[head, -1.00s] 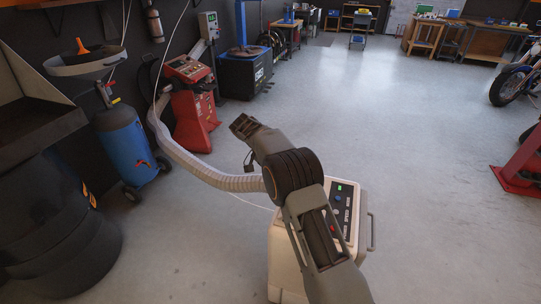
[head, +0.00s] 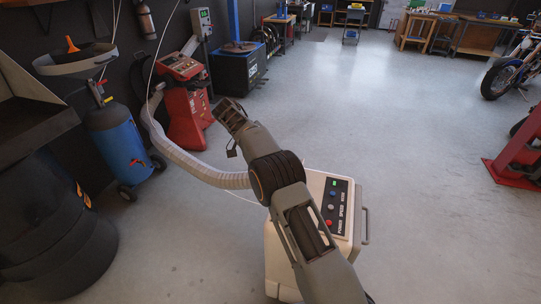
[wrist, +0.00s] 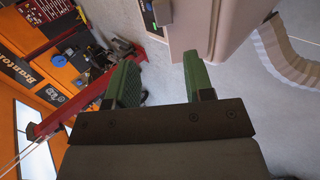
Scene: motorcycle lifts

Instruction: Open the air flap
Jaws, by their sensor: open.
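A pale boxy unit (head: 287,262) stands on the floor at lower centre, partly behind my arm. Its dark panel (head: 338,206) has green, blue and red buttons and lettering reading POWER, SPEED, MODE. A ribbed white hose (head: 195,168) runs from behind my arm, by the unit, towards the left wall. I cannot make out an air flap. My gripper (head: 230,112) is in the air, beyond and above the unit. In the wrist view its green fingers (wrist: 160,78) are apart with nothing between them; the unit (wrist: 213,30) is above them, the hose (wrist: 283,50) at right.
A blue tank (head: 120,145), a dark barrel (head: 65,235) and a red machine (head: 187,115) line the left. A red lift (head: 515,165) and a motorcycle (head: 512,72) are at right. The floor (head: 410,130) between is clear.

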